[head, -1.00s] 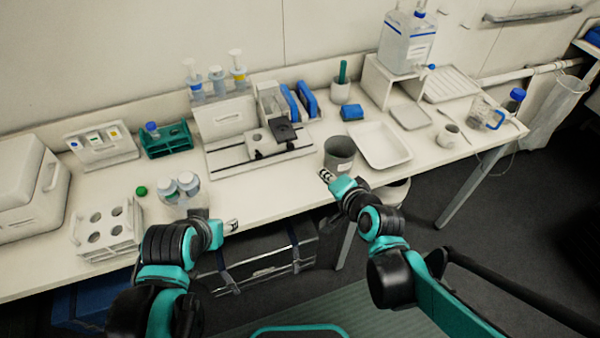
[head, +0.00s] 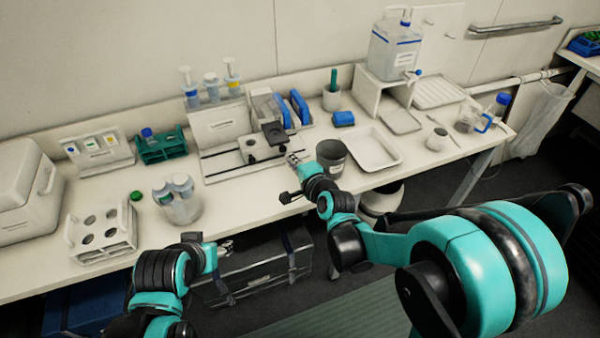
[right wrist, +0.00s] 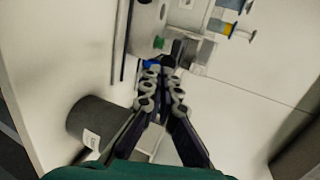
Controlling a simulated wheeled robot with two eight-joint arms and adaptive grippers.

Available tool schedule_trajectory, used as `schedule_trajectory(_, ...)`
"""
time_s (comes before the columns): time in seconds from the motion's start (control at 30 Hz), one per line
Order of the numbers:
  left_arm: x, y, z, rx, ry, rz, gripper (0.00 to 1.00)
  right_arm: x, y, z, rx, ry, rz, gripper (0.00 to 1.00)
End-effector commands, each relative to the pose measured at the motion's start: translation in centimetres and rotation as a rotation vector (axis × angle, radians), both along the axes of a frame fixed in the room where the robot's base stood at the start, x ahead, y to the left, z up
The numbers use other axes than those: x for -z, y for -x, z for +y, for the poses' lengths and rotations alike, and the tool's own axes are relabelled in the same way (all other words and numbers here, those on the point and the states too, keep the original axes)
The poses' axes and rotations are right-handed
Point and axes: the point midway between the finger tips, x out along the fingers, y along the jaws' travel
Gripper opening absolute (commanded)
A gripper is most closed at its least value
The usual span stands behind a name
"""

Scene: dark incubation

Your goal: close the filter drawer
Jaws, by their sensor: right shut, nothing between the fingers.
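A white bench device (head: 222,125) with a dark rail base stands at the back middle of the bench. A black square plate (head: 275,133) stands out at its right front; I take it for part of the filter drawer, but cannot tell how far it is out. My right gripper (head: 293,158) is shut and empty, just in front of and below this plate. In the right wrist view its closed fingertips (right wrist: 166,72) overlap a dark part of the device; contact cannot be told. My left gripper (head: 224,247) is low at the bench's front edge, its fingers too small to read.
A grey beaker (head: 332,158) stands close right of my right gripper, with a white tray (head: 373,147) beyond. Bottles in a holder (head: 180,205) and a white tube rack (head: 100,238) stand at the left. Bare bench lies in front of the device.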

Motion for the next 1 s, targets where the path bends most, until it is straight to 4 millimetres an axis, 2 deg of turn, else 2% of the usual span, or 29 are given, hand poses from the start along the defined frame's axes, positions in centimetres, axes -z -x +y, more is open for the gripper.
schedule_trajectory(0.2, 0.5, 0.0, 0.0, 0.0, 0.0, 0.0, 0.51, 0.1, -2.0, 0.8, 0.0, 0.001, 0.001, 0.0)
schedule_trajectory(0.67, 0.5, 0.0, 0.0, 0.0, 0.0, 0.0, 0.51, 0.0, -2.6, 1.0, 0.0, 0.001, 0.001, 0.0)
schedule_trajectory(1.0, 1.2, 0.0, 0.0, 0.0, 0.0, 0.0, 0.51, 0.1, -8.8, 3.1, -0.001, 0.001, 0.001, 0.0)
